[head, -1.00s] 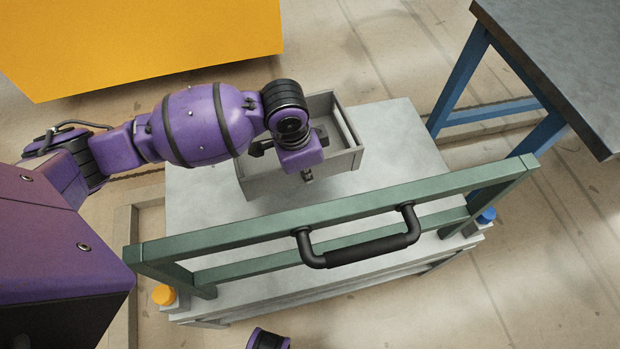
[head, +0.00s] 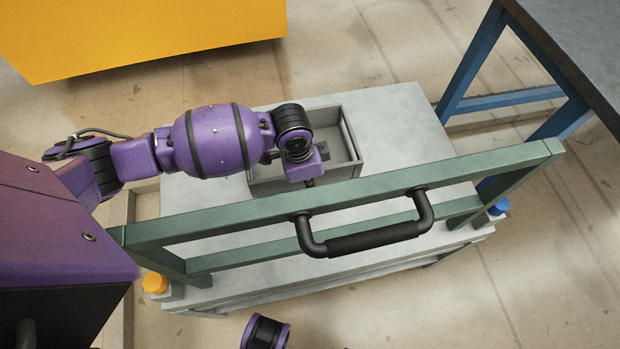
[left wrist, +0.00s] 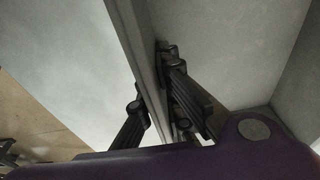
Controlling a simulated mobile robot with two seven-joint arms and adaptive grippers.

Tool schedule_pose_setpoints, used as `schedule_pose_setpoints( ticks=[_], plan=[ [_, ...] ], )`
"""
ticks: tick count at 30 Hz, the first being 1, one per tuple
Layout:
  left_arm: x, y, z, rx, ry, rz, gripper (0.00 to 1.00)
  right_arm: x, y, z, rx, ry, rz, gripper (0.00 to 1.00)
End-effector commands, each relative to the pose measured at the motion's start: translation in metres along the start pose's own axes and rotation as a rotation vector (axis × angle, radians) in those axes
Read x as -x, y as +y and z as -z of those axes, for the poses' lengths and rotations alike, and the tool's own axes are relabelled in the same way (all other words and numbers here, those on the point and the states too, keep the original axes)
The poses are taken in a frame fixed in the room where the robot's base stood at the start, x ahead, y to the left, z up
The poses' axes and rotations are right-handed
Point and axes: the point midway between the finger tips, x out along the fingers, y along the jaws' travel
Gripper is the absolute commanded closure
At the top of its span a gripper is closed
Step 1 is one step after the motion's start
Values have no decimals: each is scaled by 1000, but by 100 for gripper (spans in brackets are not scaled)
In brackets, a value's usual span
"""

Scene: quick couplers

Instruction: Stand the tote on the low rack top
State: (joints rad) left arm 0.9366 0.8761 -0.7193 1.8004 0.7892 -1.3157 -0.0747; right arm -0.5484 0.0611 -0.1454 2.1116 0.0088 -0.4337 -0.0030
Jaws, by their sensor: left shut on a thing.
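The tote (head: 356,146) is a grey open-topped box. In the head view it is over the pale grey low rack top (head: 410,115), behind the green rail. I cannot tell whether its base touches the surface. My left gripper (head: 314,172) reaches in from the left and is shut on the tote's near wall. In the left wrist view the tote wall (left wrist: 140,50) runs between the fingers (left wrist: 160,105), one on each side. The tote's lower near edge is partly hidden by the rail.
The green rail (head: 215,220) with a black handle (head: 370,240) crosses the rack's near side. An orange cap (head: 155,283) and a blue cap (head: 499,206) sit at its ends. A blue-legged table (head: 590,50) stands right, a yellow block (head: 140,35) back left.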

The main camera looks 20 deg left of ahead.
Motion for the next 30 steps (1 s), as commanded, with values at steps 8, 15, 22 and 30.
schedule_pose_setpoints(
  ticks=[8, 15, 22, 30],
  plan=[
    [1, -1, 1, 0, 3, 2, 100, -2, -1, 12, 2, 21, 3, 58],
    [-2, 0, 1, 0, 2, 1, 76, -3, -2, 16, 3, 28, 5, 58],
    [-2, 0, 0, 0, 2, 1, 76, -3, -2, 12, 4, 22, 4, 58],
    [24, -1, 2, -1, 4, 3, 76, 4, 0, 8, 5, 11, 2, 58]
  ],
)
